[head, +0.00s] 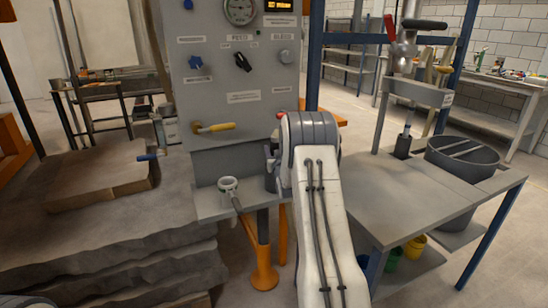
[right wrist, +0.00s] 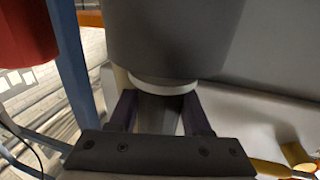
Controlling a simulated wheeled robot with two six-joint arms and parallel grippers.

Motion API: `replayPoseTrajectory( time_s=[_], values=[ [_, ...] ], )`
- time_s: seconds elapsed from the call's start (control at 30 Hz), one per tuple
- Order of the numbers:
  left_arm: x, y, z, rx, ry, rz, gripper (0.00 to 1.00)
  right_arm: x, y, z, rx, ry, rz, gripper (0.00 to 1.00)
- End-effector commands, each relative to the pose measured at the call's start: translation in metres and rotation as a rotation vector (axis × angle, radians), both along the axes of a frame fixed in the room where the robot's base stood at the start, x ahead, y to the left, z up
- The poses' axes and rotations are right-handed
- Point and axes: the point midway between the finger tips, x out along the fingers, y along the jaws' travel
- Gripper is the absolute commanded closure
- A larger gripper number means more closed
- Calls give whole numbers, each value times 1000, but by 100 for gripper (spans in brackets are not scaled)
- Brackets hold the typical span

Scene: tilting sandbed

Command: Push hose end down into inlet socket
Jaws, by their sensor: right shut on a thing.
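My right gripper (right wrist: 158,106) shows in the right wrist view, its two dark fingers either side of a grey piece below a pale collar (right wrist: 165,86). A large dark grey cylinder (right wrist: 175,40) fills the view above the collar. The held piece may be the hose end; its lower part is hidden by the gripper body. In the head view my right arm hides the gripper. A pale ring-shaped fitting (head: 228,184), perhaps the inlet socket, is on the ledge left of my arm. Whether the held piece touches any socket is hidden. My left gripper is out of view.
The control panel (head: 215,85) with gauge and yellow-handled valve (head: 214,128) stands behind my arm. The sandbed (head: 105,265) is left, the grey table (head: 425,200) with a dark bucket (head: 462,165) right. An orange post (head: 265,270) stands below the ledge.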

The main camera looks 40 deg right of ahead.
Motion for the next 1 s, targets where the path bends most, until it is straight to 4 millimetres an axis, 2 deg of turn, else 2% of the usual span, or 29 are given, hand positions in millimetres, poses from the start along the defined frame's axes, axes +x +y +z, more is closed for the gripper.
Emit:
replayPoseTrajectory(
  time_s=[0.03, 0.07, 0.5, 0.7, 0.77, 0.87, 0.97, 1.0],
  values=[
    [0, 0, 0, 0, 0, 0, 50, 0, 0, 14, -5, -9, 0, 100],
    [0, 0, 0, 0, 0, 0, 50, 0, 0, 20, -5, -8, 0, 100],
    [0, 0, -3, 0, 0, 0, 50, -68, -53, 67, -4, -6, -4, 100],
    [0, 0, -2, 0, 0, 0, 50, -87, -66, 81, -3, -4, 0, 100],
    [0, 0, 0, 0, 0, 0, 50, -87, -65, 84, -3, -3, 7, 100],
    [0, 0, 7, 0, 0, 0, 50, -79, -52, 88, -3, -2, 40, 100],
    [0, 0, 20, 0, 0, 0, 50, -61, -24, 91, -2, 1, 100, 100],
    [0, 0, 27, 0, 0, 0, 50, -52, -9, 92, -1, 2, 132, 100]
  ],
)
